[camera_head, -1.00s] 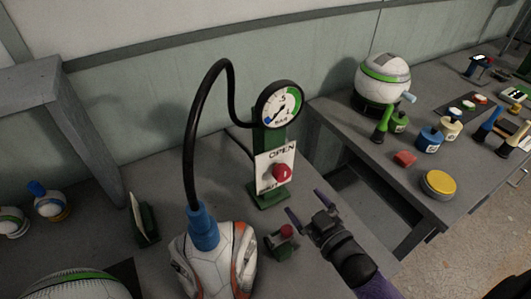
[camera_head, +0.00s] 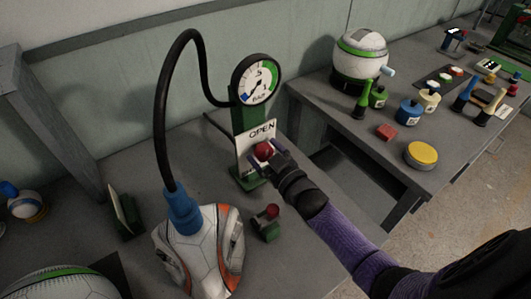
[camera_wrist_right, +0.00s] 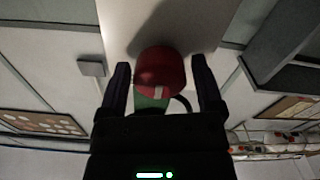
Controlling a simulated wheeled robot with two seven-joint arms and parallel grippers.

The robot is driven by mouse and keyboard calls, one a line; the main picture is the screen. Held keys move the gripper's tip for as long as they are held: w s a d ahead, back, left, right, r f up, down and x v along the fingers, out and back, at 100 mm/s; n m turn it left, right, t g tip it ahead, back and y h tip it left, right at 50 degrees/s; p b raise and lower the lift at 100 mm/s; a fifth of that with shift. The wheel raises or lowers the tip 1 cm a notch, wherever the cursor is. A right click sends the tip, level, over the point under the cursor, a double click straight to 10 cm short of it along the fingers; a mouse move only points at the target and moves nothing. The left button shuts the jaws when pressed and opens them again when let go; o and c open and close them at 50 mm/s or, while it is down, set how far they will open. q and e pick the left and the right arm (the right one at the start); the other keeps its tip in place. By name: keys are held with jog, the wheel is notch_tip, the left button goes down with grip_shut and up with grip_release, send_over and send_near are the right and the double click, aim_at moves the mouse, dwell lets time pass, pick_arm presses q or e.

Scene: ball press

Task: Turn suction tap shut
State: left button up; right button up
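The suction tap's red knob (camera_head: 263,150) sits on a white panel (camera_head: 262,131) lettered OPEN, on a green post (camera_head: 249,118). My right gripper (camera_head: 265,153) is at the knob; in the right wrist view its open fingers (camera_wrist_right: 160,66) stand either side of the red knob (camera_wrist_right: 160,72), with small gaps visible. The panel's lower lettering is hidden. A round dial gauge (camera_head: 257,80) tops the post, its needle pointing lower left. A black hose (camera_head: 160,110) runs to a blue fitting (camera_head: 183,213) on a dented white ball (camera_head: 207,248). My left gripper is not in view.
A small green block with a red top (camera_head: 267,222) stands just in front of the post. A green holder with a card (camera_head: 125,212) stands left of the ball. The right table (camera_head: 345,122) carries another ball (camera_head: 361,55), several bottles and a yellow disc (camera_head: 421,155).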

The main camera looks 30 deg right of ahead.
jog(key=c, duration=1)
jog(key=shift+n, duration=0.3)
jog(key=n, duration=0.3)
jog(key=shift+n, duration=0.3)
jog(key=n, duration=0.4)
jog(key=shift+f+n, duration=0.1)
jog(key=shift+n, duration=0.2)
jog(key=n+b, duration=0.1)
jog(key=n, duration=0.3)
jog(key=shift+n+b, duration=0.7)
jog(key=shift+n, duration=1.8)
